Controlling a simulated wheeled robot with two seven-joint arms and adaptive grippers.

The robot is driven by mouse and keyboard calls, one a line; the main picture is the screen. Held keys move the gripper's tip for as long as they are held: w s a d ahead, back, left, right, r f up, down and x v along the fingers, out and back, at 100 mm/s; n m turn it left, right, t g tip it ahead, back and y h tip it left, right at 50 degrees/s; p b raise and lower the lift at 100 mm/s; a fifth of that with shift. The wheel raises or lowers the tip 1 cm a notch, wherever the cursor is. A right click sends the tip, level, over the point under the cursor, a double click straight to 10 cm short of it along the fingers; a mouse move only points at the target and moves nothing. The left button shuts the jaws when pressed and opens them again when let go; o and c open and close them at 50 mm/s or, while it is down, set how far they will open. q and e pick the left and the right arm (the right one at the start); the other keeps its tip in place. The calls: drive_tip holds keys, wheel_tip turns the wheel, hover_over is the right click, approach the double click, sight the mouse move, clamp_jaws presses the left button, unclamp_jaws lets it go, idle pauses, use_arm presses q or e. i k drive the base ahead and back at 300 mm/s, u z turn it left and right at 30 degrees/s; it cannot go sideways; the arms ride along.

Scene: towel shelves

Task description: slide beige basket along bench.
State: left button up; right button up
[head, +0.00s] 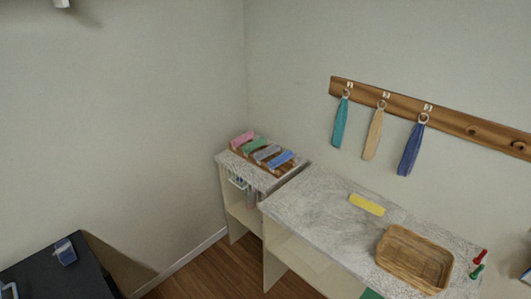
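The beige basket (412,262) is a shallow, woven-looking rectangular tray. It sits upright on the grey marbled bench top (325,205), towards the right part of the bench and close to its front edge. It looks empty. A yellow flat strip (367,204) lies on the bench behind and to the left of the basket. Neither of my grippers shows in the head view, and nothing touches the basket.
Red (480,257) and green (477,272) pegs stand right of the basket. Coloured rolled towels (268,151) lie on a lower shelf unit at left. Towels hang from a wooden wall rail (400,102). A black surface (55,278) is at lower left. The bench's left part is clear.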

sight(417, 281)
drive_tip(key=u, duration=0.85)
drive_tip(key=k, duration=0.5)
drive_tip(key=z, duration=1.25)
